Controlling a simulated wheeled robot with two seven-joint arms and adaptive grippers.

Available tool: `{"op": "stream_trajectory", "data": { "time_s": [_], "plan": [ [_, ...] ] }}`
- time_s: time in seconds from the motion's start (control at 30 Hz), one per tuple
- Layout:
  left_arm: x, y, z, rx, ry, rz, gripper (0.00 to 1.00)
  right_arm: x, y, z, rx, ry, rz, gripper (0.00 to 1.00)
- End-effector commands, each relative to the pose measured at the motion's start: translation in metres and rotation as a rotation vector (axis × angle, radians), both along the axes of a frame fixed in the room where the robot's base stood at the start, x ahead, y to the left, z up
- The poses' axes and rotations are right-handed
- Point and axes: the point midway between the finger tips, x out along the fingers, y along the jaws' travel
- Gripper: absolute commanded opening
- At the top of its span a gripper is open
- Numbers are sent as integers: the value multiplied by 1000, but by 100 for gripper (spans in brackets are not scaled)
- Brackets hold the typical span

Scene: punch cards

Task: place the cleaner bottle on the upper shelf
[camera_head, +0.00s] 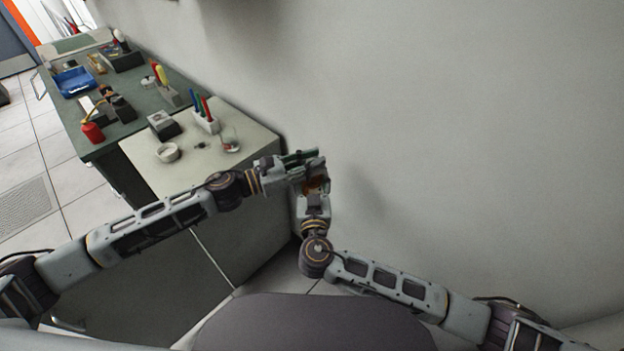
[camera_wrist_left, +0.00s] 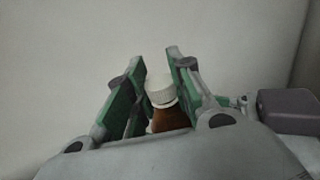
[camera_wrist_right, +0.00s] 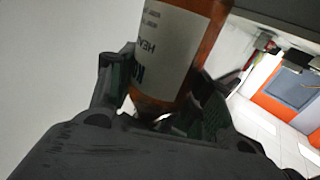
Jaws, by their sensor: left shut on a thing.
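The cleaner bottle is brown with a white cap and a white label. In the head view only a small brown part of the bottle (camera_head: 316,186) shows between my two grippers, in front of the wall. My left gripper (camera_head: 305,157) is shut on it near the cap; the left wrist view shows the bottle (camera_wrist_left: 170,118) between the green finger pads. In the right wrist view the labelled bottle body (camera_wrist_right: 168,50) fills the gap between the fingers of my right gripper (camera_wrist_right: 165,90), which appear to touch both sides. I cannot make out the upper shelf.
A light cabinet top (camera_head: 185,180) on the left carries a pen holder (camera_head: 206,122), a white ring-shaped item (camera_head: 167,152) and a glass (camera_head: 230,140). A cluttered green workbench (camera_head: 140,92) stands behind it. The plain wall (camera_head: 450,120) is close to both grippers.

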Motion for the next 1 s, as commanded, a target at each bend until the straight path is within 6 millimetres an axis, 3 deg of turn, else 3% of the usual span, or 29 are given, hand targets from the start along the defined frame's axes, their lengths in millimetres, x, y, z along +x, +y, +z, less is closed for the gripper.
{"op": "stream_trajectory", "data": {
  "time_s": [0.03, 0.13, 0.17, 0.33, 1.0],
  "plan": [
    [0, 0, 1, 0, -1, 0, 0, 0, 0, 0, 0, 0, -1, 33],
    [0, 0, 1, 0, -1, 0, 0, 0, 0, 0, 0, 0, -1, 20],
    [0, 0, 1, 0, -1, 0, 25, 0, 0, 1, 1, -1, -1, 16],
    [0, 0, 0, 0, -1, 0, 47, 0, 0, 1, 1, -1, -1, 14],
    [-4, 9, 0, 0, 1, 2, 48, 0, 0, 1, 1, -1, -1, 14]
  ]
}}
